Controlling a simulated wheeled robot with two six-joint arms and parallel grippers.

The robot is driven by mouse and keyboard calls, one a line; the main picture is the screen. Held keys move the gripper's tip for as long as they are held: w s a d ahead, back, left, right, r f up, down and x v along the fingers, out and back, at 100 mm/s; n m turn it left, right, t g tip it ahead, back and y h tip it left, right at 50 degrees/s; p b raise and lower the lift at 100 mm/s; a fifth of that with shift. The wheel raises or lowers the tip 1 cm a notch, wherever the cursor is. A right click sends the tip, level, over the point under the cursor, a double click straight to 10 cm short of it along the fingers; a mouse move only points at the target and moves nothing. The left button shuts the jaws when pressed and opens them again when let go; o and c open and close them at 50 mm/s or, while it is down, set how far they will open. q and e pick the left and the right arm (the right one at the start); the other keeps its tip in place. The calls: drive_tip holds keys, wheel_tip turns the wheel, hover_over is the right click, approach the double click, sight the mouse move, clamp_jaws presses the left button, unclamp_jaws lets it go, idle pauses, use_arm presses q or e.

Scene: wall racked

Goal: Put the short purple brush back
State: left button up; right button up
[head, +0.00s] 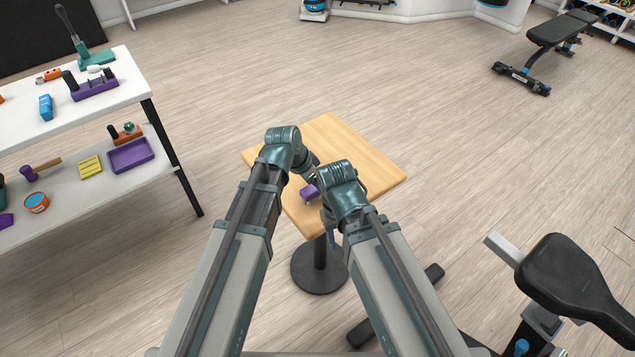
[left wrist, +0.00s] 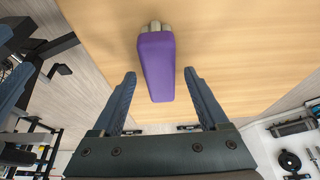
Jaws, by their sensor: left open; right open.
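The short purple brush (head: 309,193) lies on the small wooden table (head: 350,140), partly hidden by my arms. In the left wrist view the brush (left wrist: 157,68) shows its purple body, with a pale end at the far side. In the head view my left gripper is mostly hidden behind my arms. My right gripper (head: 331,232) is open, low by the near table edge, apart from the brush.
A white two-level shelf (head: 135,90) at left holds a purple rack (head: 94,90), a purple tray (head: 131,155), a mallet (head: 38,168) and other items. An exercise machine (head: 565,280) stands at right, and a bench (head: 545,45) at far right. The table's far part is clear.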

use_arm(q)
drive_tip(key=s+p+v, duration=0.1)
drive_tip(key=p+v, duration=0.9)
drive_tip(key=v, duration=0.2)
drive_tip(key=s+a+f+n+g+y, duration=0.1)
drive_tip(key=s+n+y, duration=0.1)
drive_tip(key=s, duration=0.4)
drive_tip(key=s+n+g+y, duration=0.2)
drive_tip(key=s+n+y, duration=0.1)
drive_tip(key=s+n, duration=0.2)
drive_tip(key=shift+s+a+f, duration=0.35)
drive_tip(key=shift+s+a, duration=0.05)
drive_tip(key=shift+s, duration=0.4)
